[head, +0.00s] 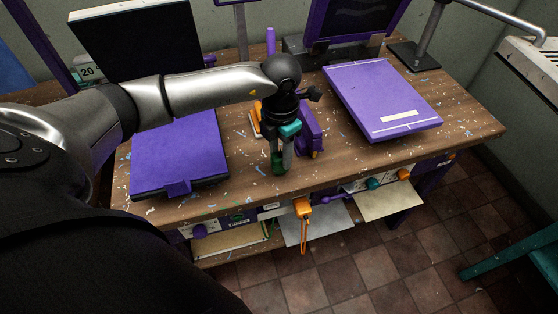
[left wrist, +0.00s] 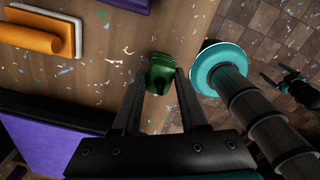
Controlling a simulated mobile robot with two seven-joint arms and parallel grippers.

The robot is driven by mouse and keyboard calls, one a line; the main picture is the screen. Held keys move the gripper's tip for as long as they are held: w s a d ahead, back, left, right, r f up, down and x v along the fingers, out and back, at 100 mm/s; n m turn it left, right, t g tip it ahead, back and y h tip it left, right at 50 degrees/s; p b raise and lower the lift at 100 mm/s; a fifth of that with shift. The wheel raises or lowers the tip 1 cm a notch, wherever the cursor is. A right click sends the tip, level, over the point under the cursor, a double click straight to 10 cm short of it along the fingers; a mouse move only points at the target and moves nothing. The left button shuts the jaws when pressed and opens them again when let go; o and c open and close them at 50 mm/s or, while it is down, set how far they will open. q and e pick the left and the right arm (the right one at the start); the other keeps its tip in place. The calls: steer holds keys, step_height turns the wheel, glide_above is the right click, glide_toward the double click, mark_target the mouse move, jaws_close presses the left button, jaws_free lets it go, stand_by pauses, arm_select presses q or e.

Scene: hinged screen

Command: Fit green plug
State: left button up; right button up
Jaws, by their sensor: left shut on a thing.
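My left gripper (head: 280,160) reaches down over the front middle of the wooden bench. It is shut on a green plug (head: 277,168). In the left wrist view, the green plug (left wrist: 162,68) shows between and just beyond the tips of the left gripper (left wrist: 161,80). The plug is close to the bench front edge; I cannot tell whether it touches the wood. The place where the plug fits cannot be made out.
A purple unit (head: 180,150) with a raised black panel (head: 145,38) stands left. A purple flat panel (head: 380,95) lies right, and a purple-framed screen (head: 352,20) stands behind. A small purple block (head: 311,130) is just right of the gripper. An orange hook (head: 303,210) hangs at the front edge.

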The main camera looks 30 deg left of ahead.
mark_target(281, 155)
arm_select(q)
jaws_close()
step_height(281, 155, up, 4)
steer(key=p, duration=0.3)
steer(key=shift+r, duration=0.25)
steer(key=shift+f, duration=0.1)
